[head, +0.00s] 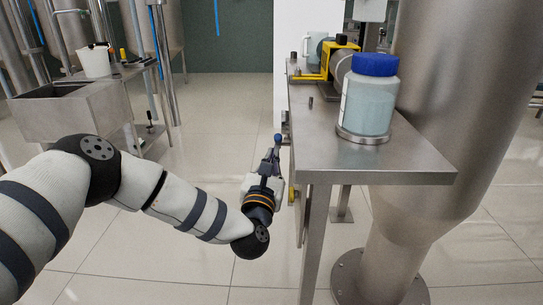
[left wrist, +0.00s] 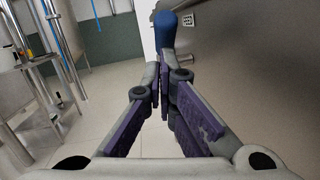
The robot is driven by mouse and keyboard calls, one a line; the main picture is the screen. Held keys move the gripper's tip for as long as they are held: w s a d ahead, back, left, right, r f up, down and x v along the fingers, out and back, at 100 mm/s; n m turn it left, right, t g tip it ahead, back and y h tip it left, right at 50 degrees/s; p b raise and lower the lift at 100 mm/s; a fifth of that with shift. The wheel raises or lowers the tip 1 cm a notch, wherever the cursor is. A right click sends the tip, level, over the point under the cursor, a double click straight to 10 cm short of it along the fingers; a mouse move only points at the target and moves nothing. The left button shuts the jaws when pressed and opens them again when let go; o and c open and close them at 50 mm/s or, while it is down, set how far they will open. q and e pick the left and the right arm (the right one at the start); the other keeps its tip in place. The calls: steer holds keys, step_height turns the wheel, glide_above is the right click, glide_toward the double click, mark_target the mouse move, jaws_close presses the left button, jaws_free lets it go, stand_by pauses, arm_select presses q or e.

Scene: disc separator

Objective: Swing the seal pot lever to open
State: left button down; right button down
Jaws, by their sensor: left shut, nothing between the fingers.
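The lever shows as a blue rounded knob (head: 278,138) beside the left edge of the steel table. In the left wrist view the blue knob (left wrist: 166,32) stands just beyond the fingertips. My left gripper (head: 274,158) reaches up beside the table's left side, shut and empty. Its fingertips (left wrist: 164,72) meet right in front of the knob; I cannot tell whether they touch it. The lever's shaft and pivot are mostly hidden by the fingers. My right gripper is not in view.
The steel table (head: 400,172) carries a jar with a blue lid (head: 374,66) and a yellow-framed device (head: 340,60). A large steel vessel stands at right. A steel sink (head: 72,112) with a white bucket (head: 95,61) is at left. The tiled floor between is clear.

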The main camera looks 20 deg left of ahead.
arm_select(q)
steer(key=shift+r, duration=0.1)
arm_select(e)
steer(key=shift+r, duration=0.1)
arm_select(q)
steer(key=shift+r+g+p, duration=0.25)
steer(key=shift+g+p, duration=0.15)
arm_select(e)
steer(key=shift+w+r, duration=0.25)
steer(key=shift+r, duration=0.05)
